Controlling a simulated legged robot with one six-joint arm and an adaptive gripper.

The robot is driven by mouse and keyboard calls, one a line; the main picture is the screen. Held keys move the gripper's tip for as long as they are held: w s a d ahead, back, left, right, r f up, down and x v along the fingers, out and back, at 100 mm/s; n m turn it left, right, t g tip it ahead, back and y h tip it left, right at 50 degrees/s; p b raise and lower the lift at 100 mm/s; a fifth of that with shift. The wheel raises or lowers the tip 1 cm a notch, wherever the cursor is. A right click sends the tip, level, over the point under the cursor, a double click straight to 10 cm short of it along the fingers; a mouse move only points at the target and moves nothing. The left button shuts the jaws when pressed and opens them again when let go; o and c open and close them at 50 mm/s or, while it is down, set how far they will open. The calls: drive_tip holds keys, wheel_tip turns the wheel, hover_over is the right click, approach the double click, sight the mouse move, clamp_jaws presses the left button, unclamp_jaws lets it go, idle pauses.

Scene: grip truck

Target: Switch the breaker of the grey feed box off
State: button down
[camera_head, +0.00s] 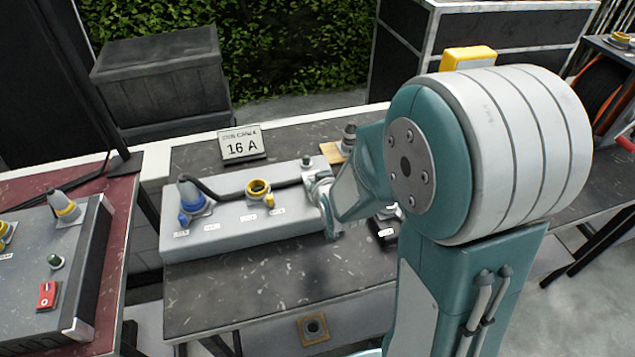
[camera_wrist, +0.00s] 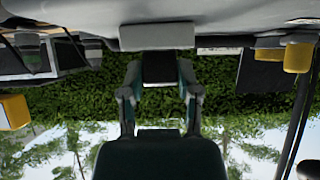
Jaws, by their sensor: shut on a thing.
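The grey box (camera_head: 265,233) lies on the middle table with a blue plug (camera_head: 193,200) at its left and a yellow-ringed socket (camera_head: 258,191) at its middle. My gripper (camera_head: 326,207) is at the right end of this box, pointing down at its top. In the wrist view my gripper (camera_wrist: 160,82) has its two fingers on either side of a dark piece (camera_wrist: 159,68) below a pale plate (camera_wrist: 157,36). It is shut on that piece, which seems to be the breaker. In the head view my arm hides the breaker, and its position cannot be read.
A sign reading 16 A (camera_head: 242,145) stands behind the box. A black block (camera_head: 384,230) lies right of my gripper. Another grey box (camera_head: 85,265) with a red switch (camera_head: 47,296) sits on the red table at left. The table's front is clear.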

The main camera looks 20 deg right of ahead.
drive_tip(key=shift+c, duration=1.6)
unclamp_jaws()
drive_tip(key=shift+s+f, duration=0.15)
drive_tip(key=shift+f, duration=0.1)
drive_tip(key=shift+r, duration=0.1)
drive_tip(key=shift+r, duration=0.1)
drive_tip(key=shift+r, duration=0.25)
wheel_tip(320, 180, up, 9)
drive_tip(key=shift+a+r, duration=0.1)
